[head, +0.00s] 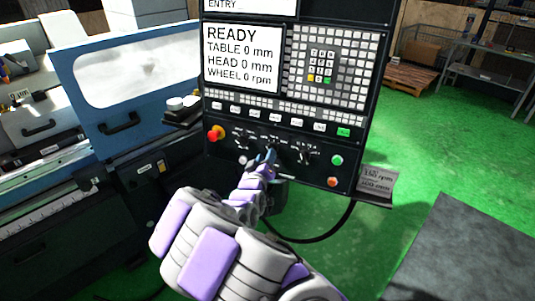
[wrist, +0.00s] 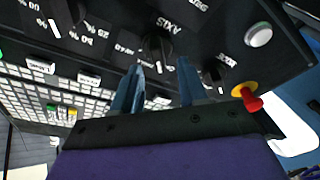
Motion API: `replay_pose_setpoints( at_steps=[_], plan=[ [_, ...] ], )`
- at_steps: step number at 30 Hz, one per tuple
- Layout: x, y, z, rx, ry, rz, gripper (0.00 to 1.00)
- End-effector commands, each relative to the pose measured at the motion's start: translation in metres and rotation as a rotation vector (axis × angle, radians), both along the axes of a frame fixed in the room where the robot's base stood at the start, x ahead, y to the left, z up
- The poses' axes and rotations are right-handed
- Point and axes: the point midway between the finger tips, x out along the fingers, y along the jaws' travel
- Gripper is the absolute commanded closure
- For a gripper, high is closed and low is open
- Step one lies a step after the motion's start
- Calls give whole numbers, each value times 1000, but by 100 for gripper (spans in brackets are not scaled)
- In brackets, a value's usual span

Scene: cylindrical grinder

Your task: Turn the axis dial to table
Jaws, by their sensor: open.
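The axis dial (wrist: 157,46) is a black round knob with a white pointer mark, set in the dark control panel (head: 225,165) with the word AXIS beside it. In the wrist view, its pointer mark faces down the picture, toward my fingers. The panel labels look turned over there, and the words around the dial are only partly readable. My gripper (wrist: 158,78) is open, with its two blue fingers on either side of the dial's line and close to the panel. In the head view, my gripper (head: 267,157) covers much of the dial. I cannot tell whether the fingers touch it.
Other dials sit on both sides, one to the right (head: 303,154) and one to the left (head: 240,143). A red emergency stop (head: 215,133) is at the panel's left. Green (head: 337,160) and orange (head: 333,182) buttons are at the right. The screen (head: 242,57) reads READY, TABLE 0 mm.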

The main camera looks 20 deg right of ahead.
Motion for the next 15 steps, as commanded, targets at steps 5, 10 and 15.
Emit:
replay_pose_setpoints(
  at_steps=[5,10,15],
  plan=[
    [15,-12,-1,4,-1,-1,57],
    [22,-19,0,4,0,-2,57],
    [25,-20,0,2,-1,1,57]
  ],
)
